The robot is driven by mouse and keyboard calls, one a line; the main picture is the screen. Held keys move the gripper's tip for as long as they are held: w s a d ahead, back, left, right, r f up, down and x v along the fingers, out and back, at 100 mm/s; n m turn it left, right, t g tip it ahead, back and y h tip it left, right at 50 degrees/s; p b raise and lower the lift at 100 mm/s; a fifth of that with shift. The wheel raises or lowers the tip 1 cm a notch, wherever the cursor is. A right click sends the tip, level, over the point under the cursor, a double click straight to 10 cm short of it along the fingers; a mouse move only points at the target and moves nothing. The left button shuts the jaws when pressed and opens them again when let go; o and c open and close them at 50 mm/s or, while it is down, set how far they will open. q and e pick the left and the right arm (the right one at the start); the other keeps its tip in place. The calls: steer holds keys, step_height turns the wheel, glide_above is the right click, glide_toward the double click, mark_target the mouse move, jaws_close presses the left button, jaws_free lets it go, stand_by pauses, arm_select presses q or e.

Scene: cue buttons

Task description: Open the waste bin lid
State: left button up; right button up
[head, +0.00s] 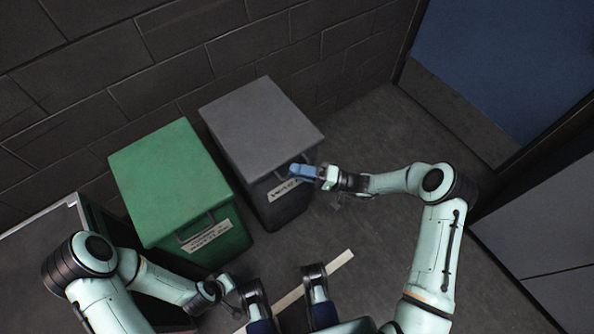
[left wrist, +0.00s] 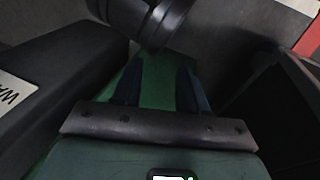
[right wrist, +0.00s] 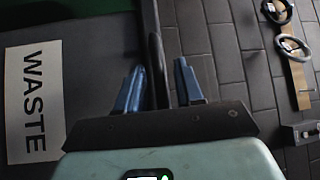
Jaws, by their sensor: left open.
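The grey waste bin (head: 245,160) stands against the wall in the head view. Its flat lid (head: 260,118) is down. A WASTE label (right wrist: 35,102) is on its front. My right gripper (head: 302,172) is at the upper front of this bin, by the handle (head: 305,158). In the right wrist view its blue fingers (right wrist: 160,72) stand apart, either side of a dark handle bar (right wrist: 153,35); I cannot tell if they touch it. My left gripper (left wrist: 160,68) is open with nothing between its fingers, low in front of the green bin in the head view.
A green bin (head: 165,170) with a bottles label (head: 208,234) and its own handle stands close left of the grey bin, lid down. A dark brick wall (head: 170,60) is behind. A blue door (head: 505,60) is at the right. Floor right of the grey bin is clear.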

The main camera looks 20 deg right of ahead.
steer(key=shift+w+a+r, duration=0.1)
steer(key=shift+a, duration=0.15)
